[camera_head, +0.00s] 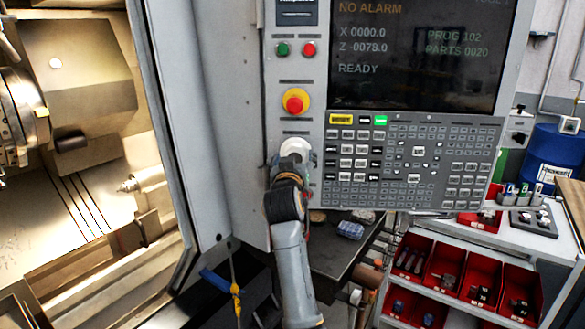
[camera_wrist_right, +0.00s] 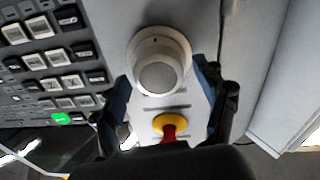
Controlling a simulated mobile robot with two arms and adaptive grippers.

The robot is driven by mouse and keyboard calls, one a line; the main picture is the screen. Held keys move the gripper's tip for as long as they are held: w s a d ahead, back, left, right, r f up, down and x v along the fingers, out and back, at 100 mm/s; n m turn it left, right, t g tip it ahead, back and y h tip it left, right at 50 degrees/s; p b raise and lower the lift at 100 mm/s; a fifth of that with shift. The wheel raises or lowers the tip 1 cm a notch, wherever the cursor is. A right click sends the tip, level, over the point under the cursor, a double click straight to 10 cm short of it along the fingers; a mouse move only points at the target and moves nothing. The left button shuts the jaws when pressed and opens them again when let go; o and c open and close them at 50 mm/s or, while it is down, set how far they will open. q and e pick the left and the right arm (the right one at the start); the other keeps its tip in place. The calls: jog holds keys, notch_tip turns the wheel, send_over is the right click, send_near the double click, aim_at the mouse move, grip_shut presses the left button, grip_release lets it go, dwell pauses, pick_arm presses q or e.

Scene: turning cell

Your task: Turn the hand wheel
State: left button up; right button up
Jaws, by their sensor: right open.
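The hand wheel (camera_head: 296,147) is a round white knob low on the control panel, under the red emergency stop button. In the right wrist view the wheel (camera_wrist_right: 160,62) shows as a white ring with a grey face, at upper centre. My right gripper (camera_head: 289,168) is at the wheel and hides its lower part in the head view. In the right wrist view the fingers of my right gripper (camera_wrist_right: 160,78) are spread, one on each side of the wheel. They look open, and I cannot tell whether they touch it. My left gripper is not in view.
The red emergency stop (camera_head: 295,101) on its yellow base sits close above the wheel. The keypad (camera_head: 412,160) and screen (camera_head: 420,55) are to the right. The open lathe chamber (camera_head: 80,150) is left. Red bins (camera_head: 445,270) stand on a rack at lower right.

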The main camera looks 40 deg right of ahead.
jog(key=v, duration=1)
